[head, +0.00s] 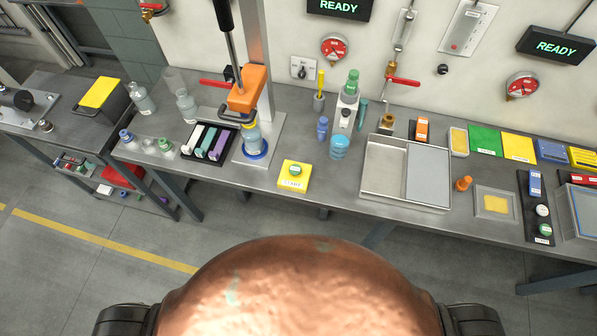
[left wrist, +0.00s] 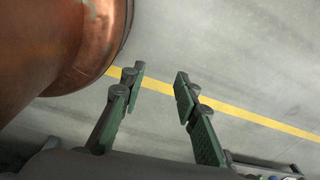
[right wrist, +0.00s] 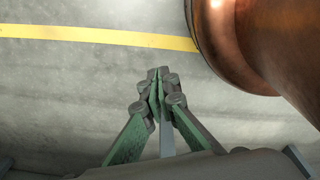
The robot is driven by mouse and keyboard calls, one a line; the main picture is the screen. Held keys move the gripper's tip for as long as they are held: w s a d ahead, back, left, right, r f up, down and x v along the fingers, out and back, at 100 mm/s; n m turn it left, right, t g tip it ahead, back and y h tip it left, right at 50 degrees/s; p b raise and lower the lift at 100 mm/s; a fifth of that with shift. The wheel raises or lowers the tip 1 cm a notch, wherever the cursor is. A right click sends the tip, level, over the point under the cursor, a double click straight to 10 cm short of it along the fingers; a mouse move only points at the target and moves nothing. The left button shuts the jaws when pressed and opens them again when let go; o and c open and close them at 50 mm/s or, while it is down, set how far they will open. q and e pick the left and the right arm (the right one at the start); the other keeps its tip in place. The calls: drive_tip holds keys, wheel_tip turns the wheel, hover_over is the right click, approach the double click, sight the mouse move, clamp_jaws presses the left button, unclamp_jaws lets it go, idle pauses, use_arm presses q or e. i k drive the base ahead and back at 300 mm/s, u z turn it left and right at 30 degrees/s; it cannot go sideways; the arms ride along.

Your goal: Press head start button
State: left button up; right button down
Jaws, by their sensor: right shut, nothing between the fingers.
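A yellow box with a green round button and a START label (head: 294,175) sits near the front edge of the grey bench, in front of the orange-headed press stand (head: 247,90). A blue-based bottle (head: 252,140) stands under the orange head. A second green START button (head: 543,229) is on a black panel at the far right. My left gripper (left wrist: 160,77) is open and empty above the floor in the left wrist view. My right gripper (right wrist: 158,80) is shut and empty above the floor in the right wrist view. Neither gripper shows in the head view, and both are away from the buttons.
A black tray of coloured blocks (head: 209,147) lies left of the stand. The bench front around the box is mostly clear.

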sight(295, 169)
drive_tip(key=k, duration=0.45)
drive_tip(key=u, duration=1.8)
drive_tip(key=i, duration=2.4)
drive_tip(key=z, duration=3)
